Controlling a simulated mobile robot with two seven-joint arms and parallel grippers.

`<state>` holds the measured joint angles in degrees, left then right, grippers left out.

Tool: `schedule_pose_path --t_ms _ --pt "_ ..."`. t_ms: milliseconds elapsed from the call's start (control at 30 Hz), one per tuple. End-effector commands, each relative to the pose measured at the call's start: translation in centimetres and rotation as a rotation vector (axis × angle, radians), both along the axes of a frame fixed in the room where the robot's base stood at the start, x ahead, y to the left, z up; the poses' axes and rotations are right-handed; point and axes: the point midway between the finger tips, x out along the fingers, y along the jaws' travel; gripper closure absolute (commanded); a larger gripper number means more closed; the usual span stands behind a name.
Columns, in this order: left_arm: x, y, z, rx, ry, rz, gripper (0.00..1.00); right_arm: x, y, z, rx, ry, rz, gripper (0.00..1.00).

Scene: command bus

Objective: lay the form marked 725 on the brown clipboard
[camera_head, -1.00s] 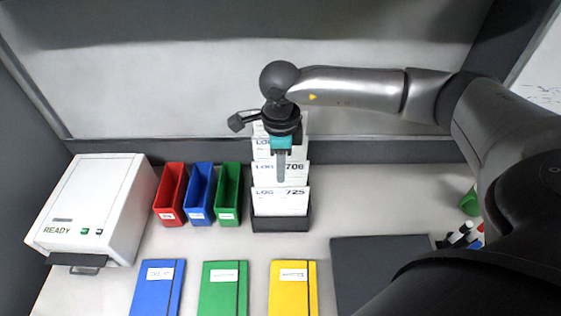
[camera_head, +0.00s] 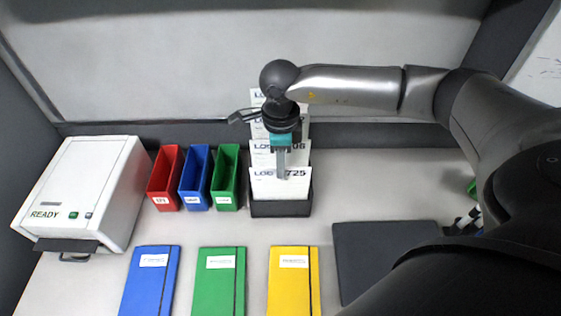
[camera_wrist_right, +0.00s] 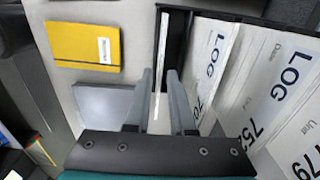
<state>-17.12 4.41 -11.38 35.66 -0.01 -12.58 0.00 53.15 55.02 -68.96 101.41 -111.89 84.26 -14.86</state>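The form marked 725 (camera_head: 268,187) stands upright at the front of a black rack (camera_head: 281,209), with other forms behind it. My right gripper (camera_head: 282,176) points down at the top of this form, and its fingers overlap the form's upper part. In the right wrist view the open fingers (camera_wrist_right: 160,80) stand on either side of a thin white sheet edge (camera_wrist_right: 162,62), which looks like the front form seen edge-on. Gaps show beside the sheet. I see no brown clipboard; a dark grey panel (camera_head: 375,265) lies on the right. My left gripper is out of view.
A white machine reading READY (camera_head: 85,190) stands on the left. Red (camera_head: 165,180), blue (camera_head: 196,180) and green (camera_head: 226,180) bins stand left of the rack. Blue (camera_head: 151,285), green (camera_head: 220,285) and yellow (camera_head: 294,285) notebooks lie in front. Pens (camera_head: 467,218) stand at right, partly hidden by my arm.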

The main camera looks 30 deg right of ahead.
Motion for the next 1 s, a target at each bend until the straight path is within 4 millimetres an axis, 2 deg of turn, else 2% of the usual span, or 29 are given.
schedule_pose_path --t_ms 33,167,200,567,1000 --pt "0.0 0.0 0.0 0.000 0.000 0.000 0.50 0.0 0.0 0.0 0.000 0.000 0.000 0.84" --pt "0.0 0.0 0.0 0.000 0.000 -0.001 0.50 0.0 0.0 0.0 0.000 0.000 0.000 0.99" --pt "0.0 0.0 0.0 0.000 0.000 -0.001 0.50 0.0 0.0 0.0 0.000 0.000 0.000 1.00" --pt "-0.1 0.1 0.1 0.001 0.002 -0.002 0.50 0.0 0.0 0.2 0.000 0.000 0.000 1.00" --pt "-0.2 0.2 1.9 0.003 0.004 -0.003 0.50 0.0 0.0 2.7 0.000 0.000 0.000 1.00"
